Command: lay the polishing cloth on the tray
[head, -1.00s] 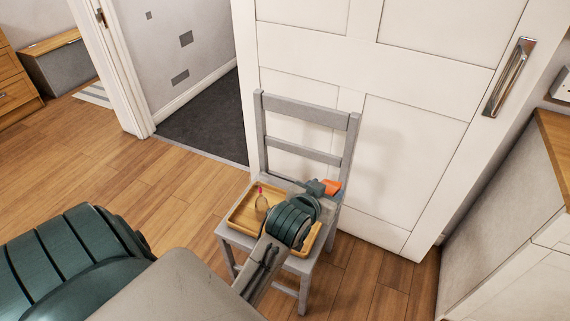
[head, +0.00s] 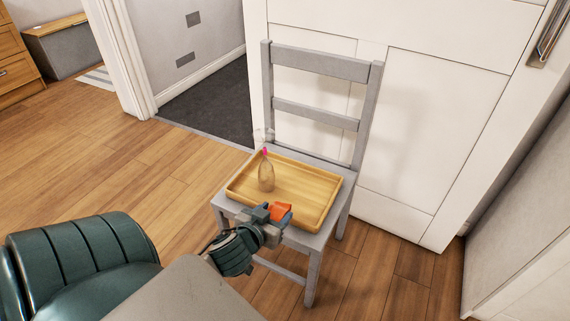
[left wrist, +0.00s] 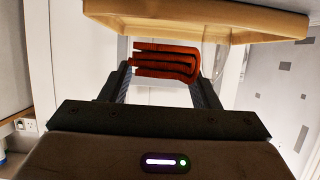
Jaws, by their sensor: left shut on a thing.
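The polishing cloth is an orange folded cloth (head: 280,211), held between the fingers of my left gripper (head: 272,213). In the left wrist view the folded cloth (left wrist: 165,62) shows as stacked dark orange layers between the two fingers (left wrist: 163,75). The wooden tray (head: 318,224) lies on the seat of a grey chair. The gripper and cloth are at the tray's near edge in the head view. In the left wrist view the tray (left wrist: 240,25) shows beyond the cloth, along the top. Whether the cloth touches the tray cannot be told. My right gripper is not in view.
The tray's middle and right are bare. The grey chair (head: 318,62) has its back against a white panelled door (head: 430,130). Wooden floor is clear at left.

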